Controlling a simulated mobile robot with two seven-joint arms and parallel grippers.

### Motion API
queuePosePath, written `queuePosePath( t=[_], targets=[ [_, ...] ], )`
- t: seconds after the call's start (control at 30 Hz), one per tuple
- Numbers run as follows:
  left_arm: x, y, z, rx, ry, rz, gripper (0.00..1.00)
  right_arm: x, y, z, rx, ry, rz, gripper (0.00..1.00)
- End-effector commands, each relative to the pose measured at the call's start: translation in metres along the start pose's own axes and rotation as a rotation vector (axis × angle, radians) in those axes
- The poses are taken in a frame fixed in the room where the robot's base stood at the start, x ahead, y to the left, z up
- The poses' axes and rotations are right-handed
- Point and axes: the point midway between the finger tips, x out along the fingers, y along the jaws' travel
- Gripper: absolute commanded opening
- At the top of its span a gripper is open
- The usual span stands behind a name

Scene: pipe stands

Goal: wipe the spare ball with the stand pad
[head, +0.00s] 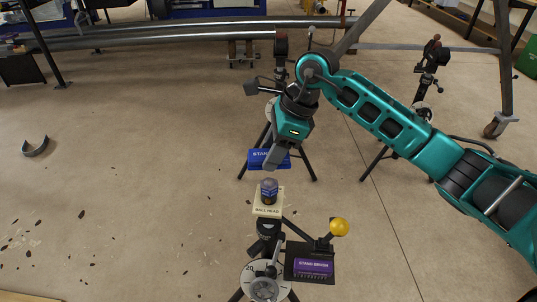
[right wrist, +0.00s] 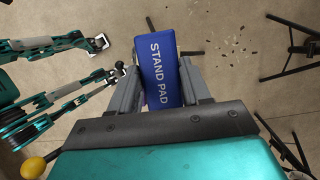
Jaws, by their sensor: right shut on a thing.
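The stand pad is a blue block with white lettering; it shows in the head view (head: 257,161) and in the right wrist view (right wrist: 172,72). My right gripper (head: 276,155) is shut on it, with the grey fingers on either side in the right wrist view (right wrist: 160,92). In the head view the pad is above and beyond the near stand, apart from it. A yellow ball (head: 340,227) sits on a side arm of that stand, below and right of the pad; I cannot tell whether it is the spare ball. My left gripper does not show clearly.
The near stand carries a cream plate lettered BALL HEAD (head: 267,211) with a dark blue, banded piece (head: 269,189) on it. A purple stand brush (head: 313,266) lies on its black tray. Other tripod stands and long pipes (head: 170,38) are behind. Floor at left is mostly clear, with scattered flakes.

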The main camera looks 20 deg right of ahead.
Motion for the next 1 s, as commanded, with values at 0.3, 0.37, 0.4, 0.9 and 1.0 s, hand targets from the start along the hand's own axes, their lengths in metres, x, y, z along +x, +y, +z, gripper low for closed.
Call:
queuePosePath(
  t=[0.3, 0.37, 0.4, 0.9, 1.0],
  targets=[
    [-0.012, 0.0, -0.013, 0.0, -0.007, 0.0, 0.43, -0.032, -0.004, 0.005, 0.004, 0.0, -0.004, 0.23],
    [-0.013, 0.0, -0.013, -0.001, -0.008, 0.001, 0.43, -0.036, -0.004, 0.005, 0.004, -0.001, -0.004, 0.23],
    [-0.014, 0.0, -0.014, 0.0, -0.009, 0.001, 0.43, -0.037, -0.005, 0.005, 0.005, -0.001, -0.004, 0.23],
    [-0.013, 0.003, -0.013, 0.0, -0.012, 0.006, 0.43, -0.038, -0.005, 0.005, 0.005, -0.001, -0.003, 0.23],
    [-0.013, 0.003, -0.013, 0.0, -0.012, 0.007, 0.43, -0.038, -0.005, 0.005, 0.006, -0.001, -0.003, 0.23]
  ],
)
